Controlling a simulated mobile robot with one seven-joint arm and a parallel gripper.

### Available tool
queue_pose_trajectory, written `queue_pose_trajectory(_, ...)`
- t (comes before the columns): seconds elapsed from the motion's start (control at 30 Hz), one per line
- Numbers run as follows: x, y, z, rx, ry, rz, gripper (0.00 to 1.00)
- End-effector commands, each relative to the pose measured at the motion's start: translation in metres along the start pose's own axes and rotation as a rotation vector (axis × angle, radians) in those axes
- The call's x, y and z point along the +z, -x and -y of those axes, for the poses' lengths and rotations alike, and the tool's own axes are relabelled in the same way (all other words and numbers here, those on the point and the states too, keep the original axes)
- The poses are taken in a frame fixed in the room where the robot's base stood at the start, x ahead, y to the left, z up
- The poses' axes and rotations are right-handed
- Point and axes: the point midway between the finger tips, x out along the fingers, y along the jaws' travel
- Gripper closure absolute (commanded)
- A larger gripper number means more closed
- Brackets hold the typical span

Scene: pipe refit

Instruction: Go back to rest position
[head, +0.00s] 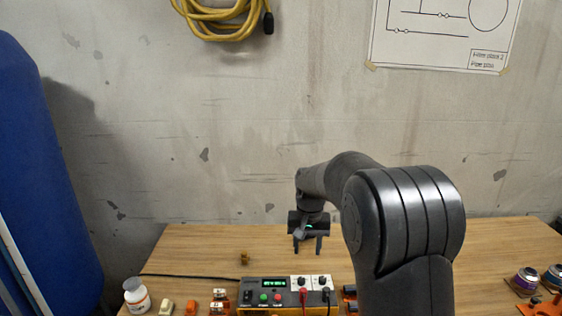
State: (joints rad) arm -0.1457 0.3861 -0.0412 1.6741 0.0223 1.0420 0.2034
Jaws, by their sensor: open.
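My gripper (308,246) hangs over the wooden table (195,245), pointing down, behind a control box in the picture. Its two dark fingers are apart and nothing shows between them. My arm reaches in from the lower right and hides part of the table. Whether the fingertips touch the table cannot be told.
The control box (264,284) with knobs and leads stands at the front middle. A white bottle (137,296) and small blocks (166,306) are left of it. Round tins (525,280) stand at the right. The back-left table is clear.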

Motion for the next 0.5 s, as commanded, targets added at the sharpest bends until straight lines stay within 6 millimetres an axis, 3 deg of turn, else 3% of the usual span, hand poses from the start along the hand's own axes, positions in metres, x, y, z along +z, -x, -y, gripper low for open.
queue_pose_trajectory(0.03,0.010,0.016,-0.005,-0.006,0.002,-0.021,0.56)
queue_pose_trajectory(0.2,0.049,0.058,-0.023,-0.020,0.015,-0.081,0.56)
queue_pose_trajectory(0.5,0.127,0.109,-0.051,-0.035,0.040,-0.188,0.56)
